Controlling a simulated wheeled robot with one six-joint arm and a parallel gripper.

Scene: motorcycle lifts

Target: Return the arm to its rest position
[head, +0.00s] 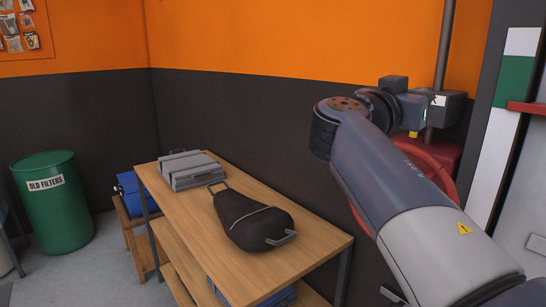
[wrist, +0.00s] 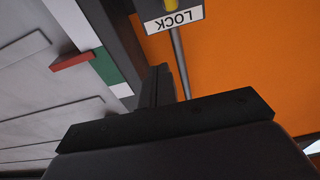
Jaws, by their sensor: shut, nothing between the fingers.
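My arm reaches up from the lower right in the head view, bent at an elbow, with its wrist in front of the dark and orange wall. The fingers cannot be made out clearly in the head view. In the wrist view my gripper (wrist: 160,84) is shut and empty, its dark fingers together. A box with a LOCK label (wrist: 172,18) is beyond the fingers on a grey pole; its dark body (head: 449,108) shows partly behind my wrist in the head view.
A wooden bench (head: 310,245) holds a black bag (head: 250,218) and a grey case (head: 190,170). A green barrel (head: 55,215) labelled OLD FILTERS stands left. A red rounded object (head: 436,160) is behind my arm. A white-and-green striped panel (head: 514,80) stands right.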

